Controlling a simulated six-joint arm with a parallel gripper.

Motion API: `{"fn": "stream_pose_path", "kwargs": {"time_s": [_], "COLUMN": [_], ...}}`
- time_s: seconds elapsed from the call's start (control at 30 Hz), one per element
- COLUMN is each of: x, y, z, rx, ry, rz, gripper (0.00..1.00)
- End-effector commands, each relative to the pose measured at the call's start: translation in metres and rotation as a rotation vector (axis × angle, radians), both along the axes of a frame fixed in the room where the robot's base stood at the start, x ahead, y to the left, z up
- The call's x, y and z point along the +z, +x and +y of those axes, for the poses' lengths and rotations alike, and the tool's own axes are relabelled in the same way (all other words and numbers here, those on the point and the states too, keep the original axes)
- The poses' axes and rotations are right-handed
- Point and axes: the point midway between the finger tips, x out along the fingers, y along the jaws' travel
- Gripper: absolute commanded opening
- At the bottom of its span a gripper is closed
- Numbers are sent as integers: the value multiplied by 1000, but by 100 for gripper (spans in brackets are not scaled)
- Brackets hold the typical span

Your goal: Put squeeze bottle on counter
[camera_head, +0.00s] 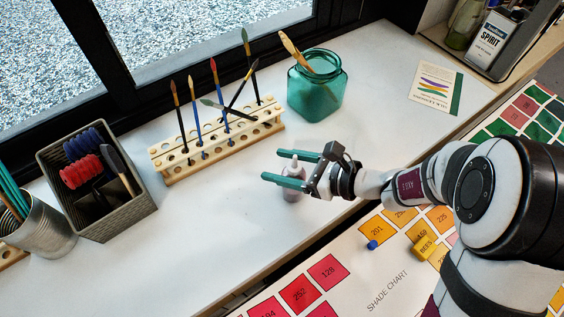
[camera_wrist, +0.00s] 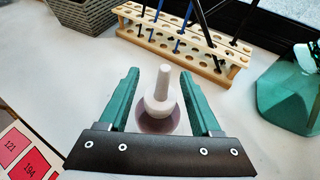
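The squeeze bottle (camera_head: 293,172) is a small pale bottle with a white nozzle and a purplish body. It stands upright on the white counter (camera_head: 227,223). My gripper (camera_head: 291,166) is at the bottle with its two green fingers spread, one on each side. In the wrist view the bottle (camera_wrist: 160,101) is between the fingers of my gripper (camera_wrist: 160,82), with a visible gap on both sides.
A wooden brush rack (camera_head: 180,165) stands behind, with a green glass jar (camera_head: 318,92) to its right. A grey basket (camera_head: 130,213) and a metal can (camera_head: 45,238) are at left. A card (camera_head: 434,88) lies at right. Shade charts (camera_head: 385,285) lie beyond the counter's front edge. The counter left of the bottle is clear.

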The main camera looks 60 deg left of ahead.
Motion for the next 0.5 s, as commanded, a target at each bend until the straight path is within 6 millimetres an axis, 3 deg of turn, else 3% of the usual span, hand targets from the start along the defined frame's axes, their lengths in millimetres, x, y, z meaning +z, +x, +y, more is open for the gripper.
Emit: {"fn": "stream_pose_path", "kwargs": {"time_s": [0.37, 0.5], "x": [1, 9], "y": [0, 8], "z": [0, -13], "rx": [0, -5], "ry": [0, 2], "rz": [0, -1], "gripper": [64, 64]}}
